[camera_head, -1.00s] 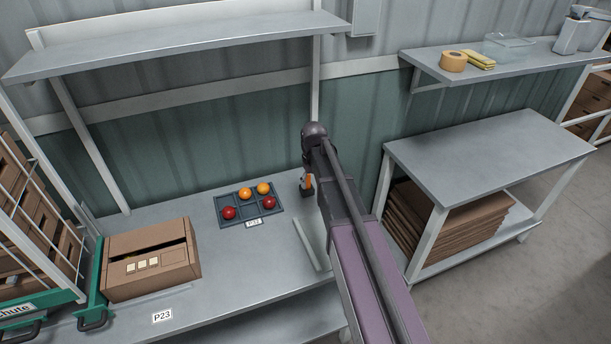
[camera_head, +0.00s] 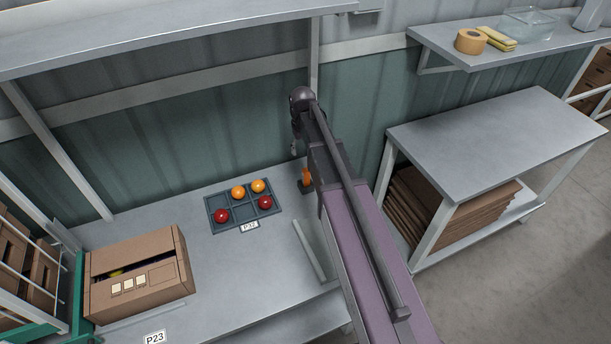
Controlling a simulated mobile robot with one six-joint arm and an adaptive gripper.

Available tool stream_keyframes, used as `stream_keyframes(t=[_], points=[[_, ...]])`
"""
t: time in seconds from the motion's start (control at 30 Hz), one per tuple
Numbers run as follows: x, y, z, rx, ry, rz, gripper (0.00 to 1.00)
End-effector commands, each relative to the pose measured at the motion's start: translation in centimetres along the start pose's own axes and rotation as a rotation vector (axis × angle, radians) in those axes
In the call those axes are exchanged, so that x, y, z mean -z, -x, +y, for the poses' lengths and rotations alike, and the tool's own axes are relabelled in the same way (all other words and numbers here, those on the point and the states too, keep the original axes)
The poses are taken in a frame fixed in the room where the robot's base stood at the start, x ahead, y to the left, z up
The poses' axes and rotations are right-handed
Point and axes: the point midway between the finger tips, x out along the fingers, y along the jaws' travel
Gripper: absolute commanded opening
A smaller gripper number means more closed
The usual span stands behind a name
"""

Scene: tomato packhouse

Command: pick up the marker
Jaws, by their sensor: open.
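An upright orange item (camera_head: 306,174), perhaps the marker, stands in a small dark holder (camera_head: 306,187) on the grey bench, right of the tomato tray. My arm partly covers it, and it is too small to identify surely. No other marker is plain to see. My gripper (camera_head: 294,149) is at the far end of my arm, seen small and partly hidden by the wrist. It is open, above and slightly left of the orange item in the picture, apart from it.
A tray (camera_head: 233,217) with red and orange tomatoes lies left of the holder. A cardboard box (camera_head: 140,285) stands at the front left. A pale bar (camera_head: 309,250) lies near the bench's right edge. A shelf (camera_head: 150,45) overhangs the back. The bench between box and bar is clear.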

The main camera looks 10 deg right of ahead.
Motion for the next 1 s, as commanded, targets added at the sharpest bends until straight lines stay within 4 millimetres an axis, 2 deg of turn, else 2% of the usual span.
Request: stream_keyframes(t=[0.47, 1.0], points=[[0.0, -0.5, 0.1, 0.000, -0.001, 0.000, 0.71], [-0.1, -4.5, 0.2, 0.000, -0.002, 0.000, 0.71]])
